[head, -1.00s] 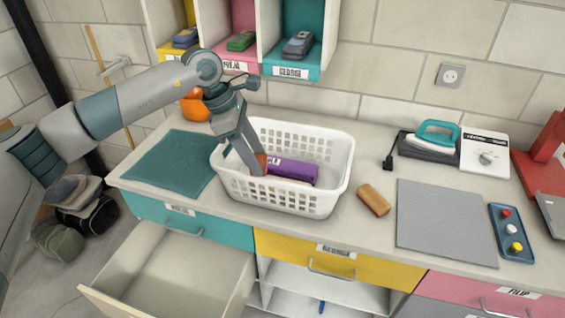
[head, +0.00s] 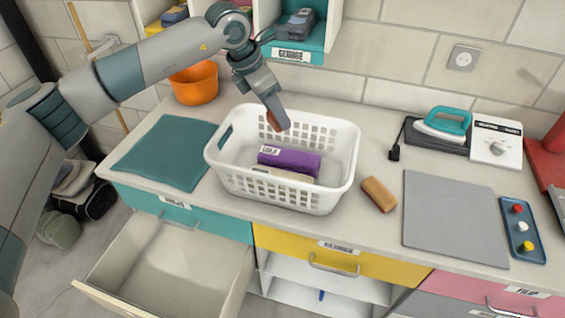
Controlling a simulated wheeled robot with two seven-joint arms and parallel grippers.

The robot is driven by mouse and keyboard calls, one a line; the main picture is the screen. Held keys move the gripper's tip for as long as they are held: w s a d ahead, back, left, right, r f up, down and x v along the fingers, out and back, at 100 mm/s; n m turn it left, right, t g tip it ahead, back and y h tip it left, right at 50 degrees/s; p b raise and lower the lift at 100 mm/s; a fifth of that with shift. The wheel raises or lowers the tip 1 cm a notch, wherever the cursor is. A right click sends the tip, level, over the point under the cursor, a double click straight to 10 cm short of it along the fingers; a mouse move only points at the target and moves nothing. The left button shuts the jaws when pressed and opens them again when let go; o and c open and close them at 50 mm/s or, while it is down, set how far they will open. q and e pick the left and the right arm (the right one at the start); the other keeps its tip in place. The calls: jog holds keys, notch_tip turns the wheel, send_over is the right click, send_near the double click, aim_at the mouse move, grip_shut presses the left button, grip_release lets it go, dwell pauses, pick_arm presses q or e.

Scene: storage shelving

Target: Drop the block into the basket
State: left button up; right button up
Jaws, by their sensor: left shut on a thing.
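The white basket (head: 336,190) stands on the counter and holds a purple packet (head: 291,160) and a beige flat item (head: 284,174). My left gripper (head: 280,121) points down over the back part of the basket. It is shut on a small reddish-brown block (head: 273,121), mostly hidden by the fingers. The block appears above the basket contents. Another block, orange-brown (head: 378,195), lies on the counter just right of the basket, apart from it. My right gripper is not in view.
A teal mat (head: 167,152) lies left of the basket and an orange pot (head: 195,84) stands behind it. A grey board (head: 455,217), button panel (head: 522,231) and iron (head: 443,123) are to the right. An open drawer (head: 165,265) juts out below.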

pick_arm(q)
jog(key=shift+f, duration=0.15)
jog(key=shift+f, duration=2.9)
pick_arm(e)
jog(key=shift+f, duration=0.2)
pick_arm(q)
jog(key=o, duration=1.1)
jog(key=b, duration=0.6)
send_near(275, 130)
notch_tip(275, 130, up, 3)
jog(key=w+a, duration=0.2)
jog(key=shift+v, duration=0.9)
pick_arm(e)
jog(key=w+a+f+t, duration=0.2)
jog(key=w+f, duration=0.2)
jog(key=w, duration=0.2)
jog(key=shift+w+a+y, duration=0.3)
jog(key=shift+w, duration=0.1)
